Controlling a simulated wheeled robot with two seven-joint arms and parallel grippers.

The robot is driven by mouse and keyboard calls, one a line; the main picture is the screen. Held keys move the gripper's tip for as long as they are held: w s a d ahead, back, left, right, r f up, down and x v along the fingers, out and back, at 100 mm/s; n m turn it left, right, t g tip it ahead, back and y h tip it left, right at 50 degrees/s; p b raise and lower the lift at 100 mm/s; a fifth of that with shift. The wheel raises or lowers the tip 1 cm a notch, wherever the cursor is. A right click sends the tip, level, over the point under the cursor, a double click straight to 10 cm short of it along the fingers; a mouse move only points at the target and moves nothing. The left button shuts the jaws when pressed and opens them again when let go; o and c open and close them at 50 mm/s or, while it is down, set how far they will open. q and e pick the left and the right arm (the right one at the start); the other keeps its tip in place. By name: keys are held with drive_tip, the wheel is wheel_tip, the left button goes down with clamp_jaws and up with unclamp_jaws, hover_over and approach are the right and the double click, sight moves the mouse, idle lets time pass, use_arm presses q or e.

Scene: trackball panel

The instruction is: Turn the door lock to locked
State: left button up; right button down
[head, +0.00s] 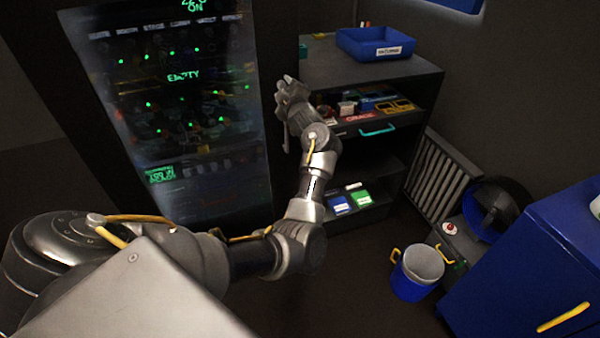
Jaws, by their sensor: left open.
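A tall dark cabinet door (185,200) with a glass front stands at the left, with green lights and lit words such as "EMPTY" behind or on it. My left arm reaches up from the lower left. My left gripper (288,84) is open at the right edge of this door, in front of the gap between it and the shelf unit. I cannot make out the door lock; the gripper and wrist may hide it. Nothing can be seen held in the gripper. My right gripper is not in view.
A dark shelf unit (425,68) stands behind and right of the gripper, with a blue bin (360,44) on top and small items inside. A blue bucket (408,290) and a blue cabinet (500,275) stand at the right. The floor between is clear.

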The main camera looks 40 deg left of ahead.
use_arm(q)
drive_tip(key=m+p, duration=0.5)
drive_tip(key=r+m+p, duration=0.1)
drive_tip(key=m+p, duration=0.6)
drive_tip(key=m, duration=0.2)
drive_tip(key=shift+f, duration=0.1)
drive_tip(key=f+b+v, duration=0.1)
drive_tip(key=b+v, duration=0.1)
drive_tip(key=v, duration=0.9)
drive_tip(key=s+d+f+m+h+b, duration=0.1)
drive_tip(key=f+m+h+b, duration=0.1)
drive_tip(key=f, duration=1.1)
drive_tip(key=s+d+f+m+t+h+b, duration=0.1)
drive_tip(key=f+m, duration=0.4)
drive_tip(key=f, duration=0.8)
drive_tip(key=shift+d+h+b, duration=0.5)
drive_tip(key=shift+d+h, duration=0.25)
drive_tip(key=shift+h, duration=0.35)
drive_tip(key=shift+s, duration=0.15)
